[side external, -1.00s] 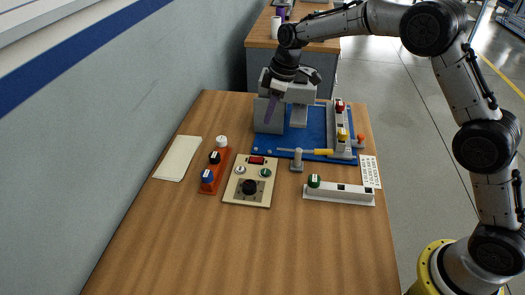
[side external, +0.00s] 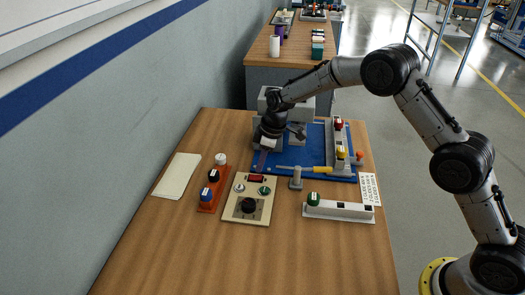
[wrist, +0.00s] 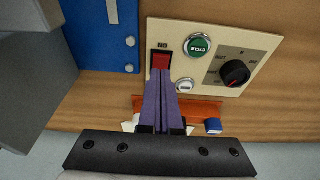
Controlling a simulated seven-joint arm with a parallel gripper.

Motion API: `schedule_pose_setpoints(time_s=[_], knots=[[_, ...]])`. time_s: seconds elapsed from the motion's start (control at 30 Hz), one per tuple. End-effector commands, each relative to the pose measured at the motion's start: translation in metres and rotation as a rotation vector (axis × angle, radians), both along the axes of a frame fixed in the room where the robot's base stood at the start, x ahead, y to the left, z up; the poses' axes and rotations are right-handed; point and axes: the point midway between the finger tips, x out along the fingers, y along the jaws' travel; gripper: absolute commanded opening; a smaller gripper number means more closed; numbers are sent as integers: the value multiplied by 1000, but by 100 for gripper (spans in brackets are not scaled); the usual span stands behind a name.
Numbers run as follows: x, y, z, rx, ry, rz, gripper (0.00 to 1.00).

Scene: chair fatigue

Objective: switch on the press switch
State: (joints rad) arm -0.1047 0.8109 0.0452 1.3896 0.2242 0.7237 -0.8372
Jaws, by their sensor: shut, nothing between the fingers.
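The press switch is a red rocker (side external: 256,179) at the top of the beige control panel (side external: 233,212). In the wrist view the red switch (wrist: 161,61) sits in a dark frame beside an upside-down "ON" label, with its lower part hidden by my fingers. My gripper (side external: 259,170) is low over the panel's far edge. In the wrist view my gripper (wrist: 160,82) has its purple fingers together, empty, tips at the red switch. I cannot tell whether they touch it.
Beside the switch are a green CYCLE button (wrist: 200,45), a white button (wrist: 185,86) and a black knob (wrist: 236,73). An orange holder (side external: 214,193) stands left. The grey press (side external: 296,110) on a blue plate (side external: 314,139) stands close behind.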

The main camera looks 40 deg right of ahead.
Motion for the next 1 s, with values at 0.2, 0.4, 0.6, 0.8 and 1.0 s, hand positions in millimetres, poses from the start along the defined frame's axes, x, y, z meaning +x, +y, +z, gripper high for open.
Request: schedule_pose_setpoints(time_s=[0.2, 0.4, 0.6, 0.8, 1.0], knots=[[-2, -2, -19, 0, 0, -1, 0], [-2, -2, -22, 0, 0, -1, 0], [-2, -2, -22, 0, 0, -1, 0], [-4, -4, -28, 0, -1, -1, 0], [-3, -4, -27, 0, 0, -1, 0]])
